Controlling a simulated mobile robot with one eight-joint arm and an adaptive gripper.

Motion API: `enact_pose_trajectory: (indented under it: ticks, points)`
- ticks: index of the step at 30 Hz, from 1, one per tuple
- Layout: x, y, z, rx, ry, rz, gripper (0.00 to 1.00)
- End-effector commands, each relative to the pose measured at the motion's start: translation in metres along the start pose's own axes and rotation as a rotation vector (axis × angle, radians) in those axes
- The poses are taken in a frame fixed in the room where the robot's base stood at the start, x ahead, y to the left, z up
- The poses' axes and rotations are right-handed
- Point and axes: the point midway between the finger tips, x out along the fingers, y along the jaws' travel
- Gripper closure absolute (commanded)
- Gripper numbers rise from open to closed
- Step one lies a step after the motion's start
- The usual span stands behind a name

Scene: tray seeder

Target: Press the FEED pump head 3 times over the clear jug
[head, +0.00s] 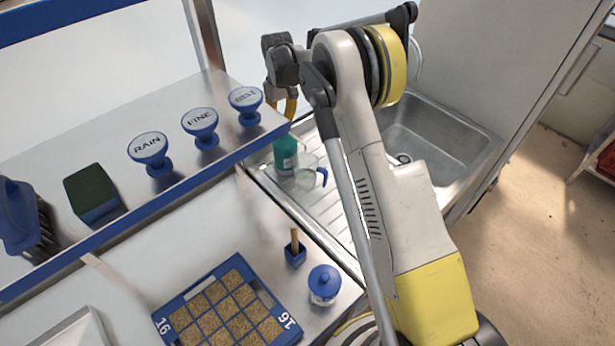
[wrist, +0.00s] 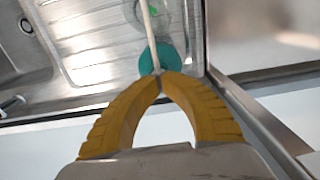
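A teal pump bottle (head: 286,155) stands upright on the sink's ribbed drainboard; any label wording is too small to read. A clear jug (head: 306,178) with a blue handle stands close beside it, with a little green showing in it. In the wrist view the teal bottle (wrist: 152,62) is just beyond my fingertips. Its pale spout (wrist: 150,32) reaches out toward the clear jug (wrist: 176,18). My gripper (wrist: 160,75) has its yellow fingertips together, over the pump head; contact cannot be told.
A steel sink basin (head: 420,135) lies right of the drainboard. A shelf (head: 60,250) at left carries RAIN (head: 148,145), FINE (head: 199,122) and MIST (head: 246,98) roses, a sponge (head: 92,195) and a brush (head: 20,215). A seed tray (head: 205,290) and blue-lidded jar (head: 324,284) are below.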

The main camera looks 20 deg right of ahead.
Motion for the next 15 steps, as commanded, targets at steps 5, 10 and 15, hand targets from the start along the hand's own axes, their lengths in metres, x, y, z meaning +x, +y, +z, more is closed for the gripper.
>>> enact_pose_trajectory:
  ticks: [5,10,15]
  points:
    - [0.002,0.000,0.000,0.000,-0.001,0.000,1.00]
    - [0.000,0.000,0.001,0.000,-0.002,0.000,1.00]
    - [-0.010,0.000,0.001,0.000,-0.002,0.000,1.00]
